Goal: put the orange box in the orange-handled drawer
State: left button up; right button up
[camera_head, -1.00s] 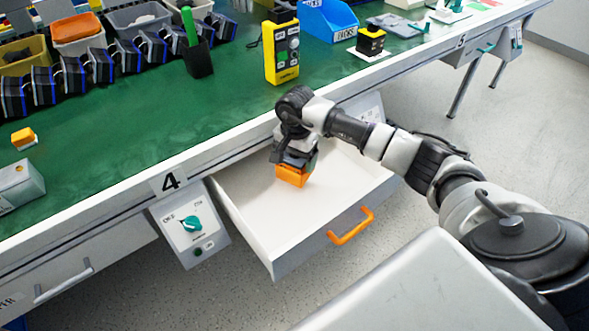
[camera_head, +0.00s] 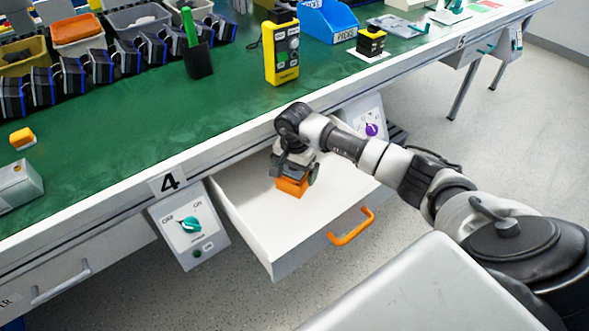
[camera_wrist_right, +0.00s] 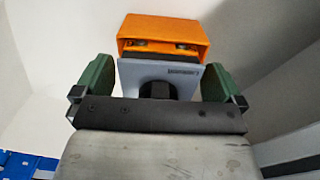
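The orange box (camera_head: 291,187) sits inside the pulled-out drawer (camera_head: 268,215), toward its back, and appears to rest on the white floor. The drawer has an orange handle (camera_head: 351,227) on its front. My right gripper (camera_head: 295,172) is directly above the box, with its fingers spread to either side. In the right wrist view the green-padded fingers (camera_wrist_right: 160,82) stand open beside the grey face below the orange part of the box (camera_wrist_right: 163,33). My left gripper is out of view.
The green-topped workbench (camera_head: 170,130) overhangs the back of the drawer. A panel with a teal rotary switch (camera_head: 190,224) is left of the drawer, and one with a purple knob (camera_head: 371,129) is right of it. A yellow control box (camera_head: 282,52) stands on the bench.

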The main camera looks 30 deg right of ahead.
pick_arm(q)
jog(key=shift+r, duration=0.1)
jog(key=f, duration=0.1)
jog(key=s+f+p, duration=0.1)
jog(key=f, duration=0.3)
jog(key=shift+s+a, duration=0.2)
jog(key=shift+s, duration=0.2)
pick_arm(e)
notch_tip(320, 180, up, 12)
jog(key=shift+r, duration=0.1)
